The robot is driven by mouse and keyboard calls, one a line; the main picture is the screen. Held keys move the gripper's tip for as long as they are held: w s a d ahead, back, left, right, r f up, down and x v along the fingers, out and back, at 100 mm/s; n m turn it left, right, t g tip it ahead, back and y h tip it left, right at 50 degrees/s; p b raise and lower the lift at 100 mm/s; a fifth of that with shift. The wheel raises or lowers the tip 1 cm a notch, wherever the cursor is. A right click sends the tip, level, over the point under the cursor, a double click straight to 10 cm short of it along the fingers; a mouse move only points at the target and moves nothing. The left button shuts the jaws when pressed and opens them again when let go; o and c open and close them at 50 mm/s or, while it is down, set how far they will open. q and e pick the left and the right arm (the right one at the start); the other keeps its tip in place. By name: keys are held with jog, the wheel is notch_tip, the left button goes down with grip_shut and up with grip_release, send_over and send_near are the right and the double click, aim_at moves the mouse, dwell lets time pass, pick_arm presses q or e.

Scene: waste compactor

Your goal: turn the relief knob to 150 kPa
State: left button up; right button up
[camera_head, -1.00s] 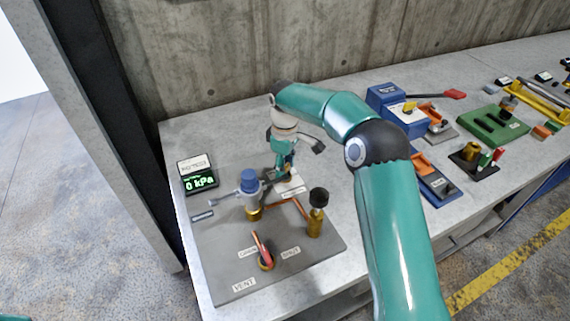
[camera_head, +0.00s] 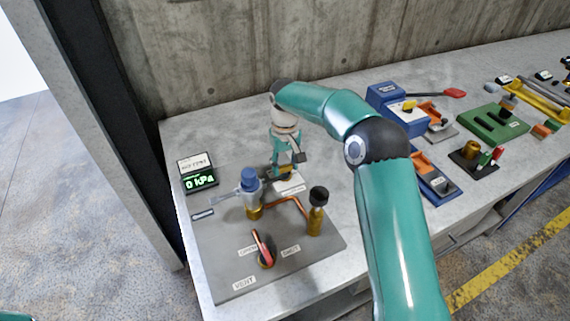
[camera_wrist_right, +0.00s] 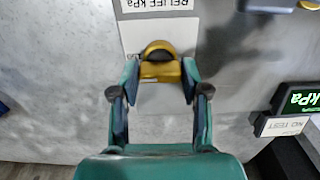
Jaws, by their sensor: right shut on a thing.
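The relief knob (camera_wrist_right: 160,68) is a gold round-topped piece beside a white plate (camera_wrist_right: 160,35) marked in kPa in the right wrist view. My right gripper (camera_wrist_right: 158,78) is shut on the knob, with one fingertip on each side. In the head view my right gripper (camera_head: 285,170) reaches down behind the blue-capped valve and mostly hides the knob. The plate (camera_head: 288,187) shows just in front of it. The knob's pointer and scale cannot be read. A green display (camera_head: 200,181) reads 0 kPa. My left gripper is not in view.
The blue-capped valve (camera_head: 250,180), a black-topped brass post (camera_head: 317,210) and a red lever (camera_head: 262,248) stand on the grey panel (camera_head: 220,270). Blue, green and orange fixtures stand to the right on the bench (camera_head: 350,225). A concrete wall closes the back.

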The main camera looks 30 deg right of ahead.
aim_at(286, 165)
jog(key=shift+w+r, duration=0.15)
jog(key=o, duration=0.9)
jog(key=shift+o, duration=1.2)
notch_tip(286, 165, up, 12)
jog(key=shift+d+f, duration=0.1)
jog(key=shift+f, duration=0.1)
